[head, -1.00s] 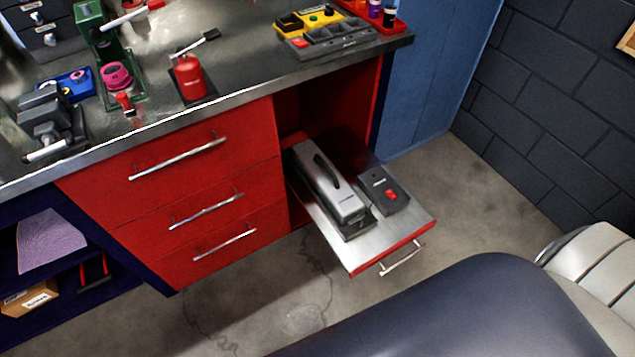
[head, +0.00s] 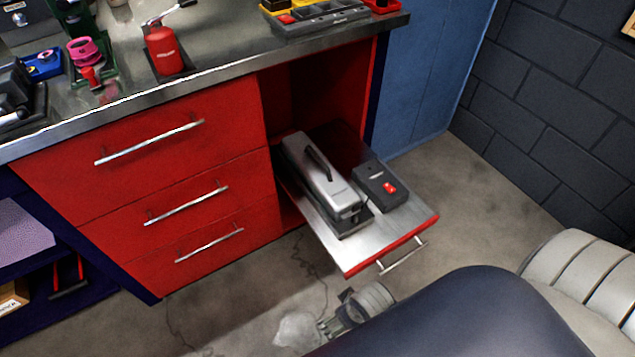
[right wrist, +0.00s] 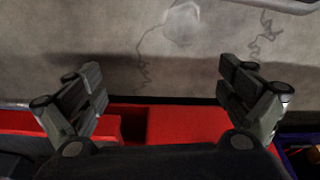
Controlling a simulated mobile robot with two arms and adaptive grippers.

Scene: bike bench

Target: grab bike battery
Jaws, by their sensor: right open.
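The bike battery looks to be the long silver-grey case (head: 312,172) with a black handle on top. It lies on the pulled-out drawer tray (head: 362,240) in the head view, beside a dark box with a red switch (head: 380,185). My right gripper (head: 345,309) shows partly at the bottom of the head view, in front of the drawers and apart from the battery. In the right wrist view my right gripper (right wrist: 167,92) is open and empty, its two fingers wide apart. The battery is not seen there. My left gripper is out of view.
Red closed drawers (head: 150,140) with metal handles stand left of the tray. The tray's front handle (head: 402,256) sticks out. The workbench top (head: 215,50) carries a red bottle (head: 164,50) and tools. Concrete floor (head: 455,190) is clear right of the tray.

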